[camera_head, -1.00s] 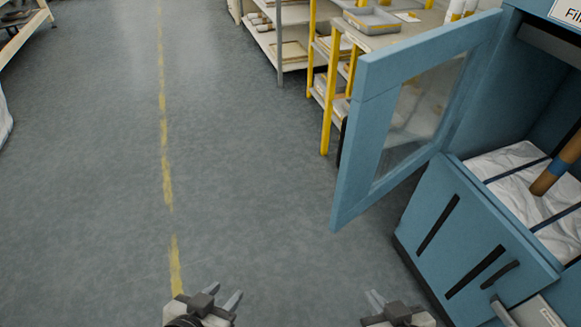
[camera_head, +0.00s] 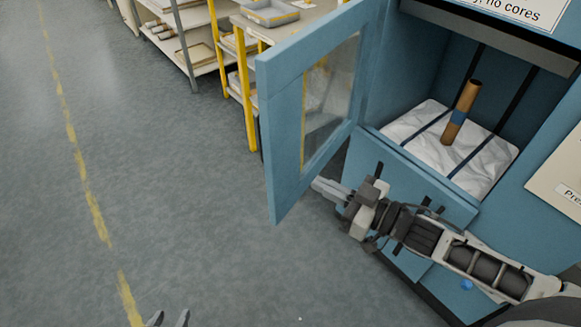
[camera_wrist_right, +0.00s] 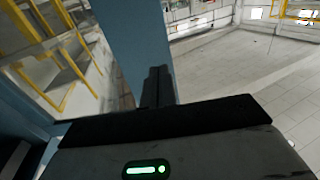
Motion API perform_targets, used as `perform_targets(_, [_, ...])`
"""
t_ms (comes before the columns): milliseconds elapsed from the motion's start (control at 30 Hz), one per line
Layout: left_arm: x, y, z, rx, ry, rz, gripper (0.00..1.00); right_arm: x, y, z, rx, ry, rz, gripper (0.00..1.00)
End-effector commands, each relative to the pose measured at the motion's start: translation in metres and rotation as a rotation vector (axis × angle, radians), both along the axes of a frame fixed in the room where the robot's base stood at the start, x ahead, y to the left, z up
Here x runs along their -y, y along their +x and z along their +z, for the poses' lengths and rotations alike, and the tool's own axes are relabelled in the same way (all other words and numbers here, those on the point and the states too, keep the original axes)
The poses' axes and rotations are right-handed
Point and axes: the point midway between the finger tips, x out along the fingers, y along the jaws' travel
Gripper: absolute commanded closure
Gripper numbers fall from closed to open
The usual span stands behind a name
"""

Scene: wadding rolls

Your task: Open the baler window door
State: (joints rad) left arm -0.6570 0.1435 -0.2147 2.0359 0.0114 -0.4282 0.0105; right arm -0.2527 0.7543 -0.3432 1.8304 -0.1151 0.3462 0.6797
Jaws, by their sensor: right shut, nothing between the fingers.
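The baler window door (camera_head: 286,150) has a blue frame around a clear pane. It stands swung outward from the left side of the blue baler (camera_head: 552,145), so the opening is uncovered. My right gripper (camera_head: 318,186) is shut and empty, with its fingertips close to the lower inner side of the door frame. In the right wrist view the fingers (camera_wrist_right: 157,88) are together in front of the blue door edge (camera_wrist_right: 133,38); whether they touch it I cannot tell. My left gripper (camera_head: 170,318) shows only its spread fingertips at the bottom edge, away from the door.
Inside the baler lie white wadding (camera_head: 410,122) and a brown tube (camera_head: 466,100) with a blue band. A yellow-legged table (camera_head: 248,110) with a grey tray (camera_head: 268,12) stands behind the door. The grey floor (camera_head: 180,170) left of the door is clear.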

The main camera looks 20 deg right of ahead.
Motion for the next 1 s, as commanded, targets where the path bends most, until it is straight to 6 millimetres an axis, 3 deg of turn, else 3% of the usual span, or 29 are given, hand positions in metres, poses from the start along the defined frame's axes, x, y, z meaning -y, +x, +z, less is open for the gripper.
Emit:
perform_targets(200, [-0.001,-0.001,0.002,-0.005,0.004,0.0,0.64,-0.029,0.037,0.002,0.004,0.0,-0.001,1.0])
perform_targets(400, [-0.002,-0.003,0.0,-0.014,0.009,0.001,0.64,-0.045,0.059,0.001,0.0,0.0,-0.002,1.0])
perform_targets(1000, [-0.003,-0.003,0.001,-0.011,0.008,0.002,0.64,-0.051,0.069,-0.001,-0.002,-0.001,-0.011,1.0])
